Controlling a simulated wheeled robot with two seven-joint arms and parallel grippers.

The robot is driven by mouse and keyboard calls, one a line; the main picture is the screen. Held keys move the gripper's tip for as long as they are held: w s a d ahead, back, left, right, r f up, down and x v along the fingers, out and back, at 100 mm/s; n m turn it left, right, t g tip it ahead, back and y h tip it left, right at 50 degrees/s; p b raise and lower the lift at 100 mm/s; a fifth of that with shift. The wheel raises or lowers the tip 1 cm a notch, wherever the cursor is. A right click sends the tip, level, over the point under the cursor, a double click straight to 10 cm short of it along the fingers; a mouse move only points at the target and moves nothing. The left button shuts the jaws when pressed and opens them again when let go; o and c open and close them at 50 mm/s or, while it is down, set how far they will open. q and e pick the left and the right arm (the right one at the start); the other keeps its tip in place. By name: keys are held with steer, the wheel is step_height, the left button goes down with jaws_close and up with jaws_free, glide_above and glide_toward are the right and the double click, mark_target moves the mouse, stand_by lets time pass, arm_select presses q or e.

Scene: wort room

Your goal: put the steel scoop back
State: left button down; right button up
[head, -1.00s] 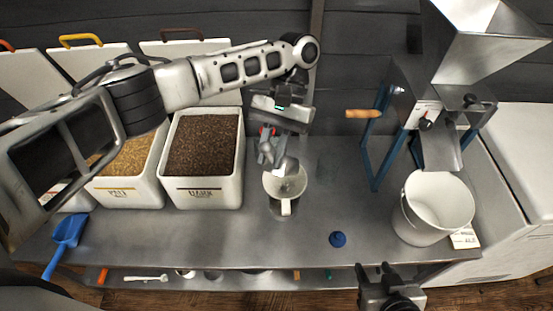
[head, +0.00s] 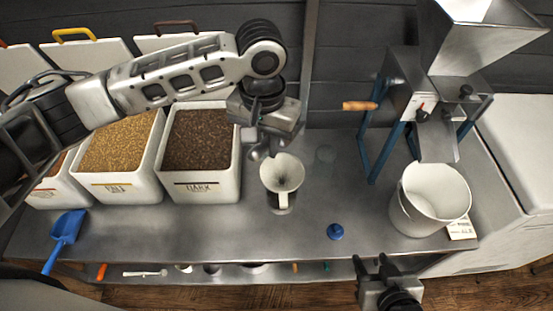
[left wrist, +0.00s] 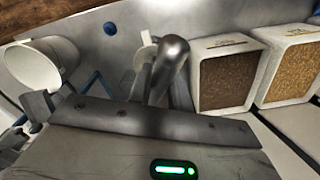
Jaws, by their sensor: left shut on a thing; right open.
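The steel scoop (left wrist: 172,58) is a rounded grey metal shape between my left gripper's fingers in the left wrist view. My left gripper (head: 264,148) is shut on it, just behind and left of the white jug (head: 284,172) and right of the dark malt bin (head: 205,189). In the head view the scoop is small and mostly hidden by the gripper. The jug stands on the steel bench with its handle toward me and a few dark specks inside. My right gripper (head: 371,268) is open and empty at the bench's front edge.
A pale malt bin (head: 112,188) and a blue scoop (head: 66,228) are at the left. A blue knob-like piece (head: 335,232) lies mid-bench. A white bucket (head: 408,213) stands under the mill (head: 425,105) at right.

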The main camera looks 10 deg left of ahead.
arm_select(q)
steer(key=t, duration=0.1)
steer(key=r+t, duration=0.1)
steer(key=t, duration=0.1)
steer(key=shift+s+h, duration=0.3)
